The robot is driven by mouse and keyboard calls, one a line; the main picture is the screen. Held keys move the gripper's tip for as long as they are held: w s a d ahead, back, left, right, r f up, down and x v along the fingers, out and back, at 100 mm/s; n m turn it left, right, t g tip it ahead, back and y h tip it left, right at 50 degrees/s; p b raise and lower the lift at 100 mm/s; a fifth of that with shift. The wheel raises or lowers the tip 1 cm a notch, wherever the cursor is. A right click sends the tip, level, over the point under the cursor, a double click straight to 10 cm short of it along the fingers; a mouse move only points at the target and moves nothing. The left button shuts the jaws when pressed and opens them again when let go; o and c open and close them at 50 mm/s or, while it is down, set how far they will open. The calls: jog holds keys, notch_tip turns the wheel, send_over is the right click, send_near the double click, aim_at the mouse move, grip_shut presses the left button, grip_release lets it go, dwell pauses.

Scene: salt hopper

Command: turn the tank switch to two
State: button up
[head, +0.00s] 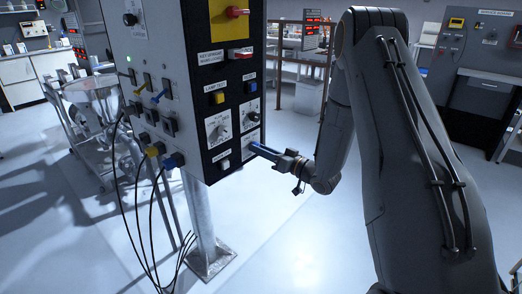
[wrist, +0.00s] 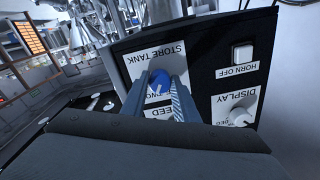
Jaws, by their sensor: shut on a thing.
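The tank switch is a blue knob (wrist: 158,79) on a white plate marked STORE TANK (wrist: 150,57), which appears upside down in the wrist view. In the head view, its plate (head: 249,137) is at the lower right of the black control panel, and the knob is hidden by my fingers. My gripper (head: 255,149) reaches it from the right. In the wrist view, my gripper (wrist: 164,86) is shut on the blue knob, with a finger on each side. The fingers cover much of the plate's lower lettering, so I cannot read the knob's setting.
Beside the switch are a DISPLAY dial (wrist: 240,116) and a white HORN OFF button (wrist: 243,53). A yellow-plated red switch (head: 236,12) is higher on the panel. Black cables (head: 152,215) hang at the left, and a post (head: 202,220) stands below. Floor at right is clear.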

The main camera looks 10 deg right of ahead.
jog(key=o, duration=1.1)
jog(key=shift+c, duration=0.2)
jog(key=b+v, duration=0.1)
jog(key=v, duration=0.6)
jog(key=shift+s+d+b, duration=0.25)
jog(key=shift+s+b, duration=0.05)
jog(key=shift+b, duration=0.05)
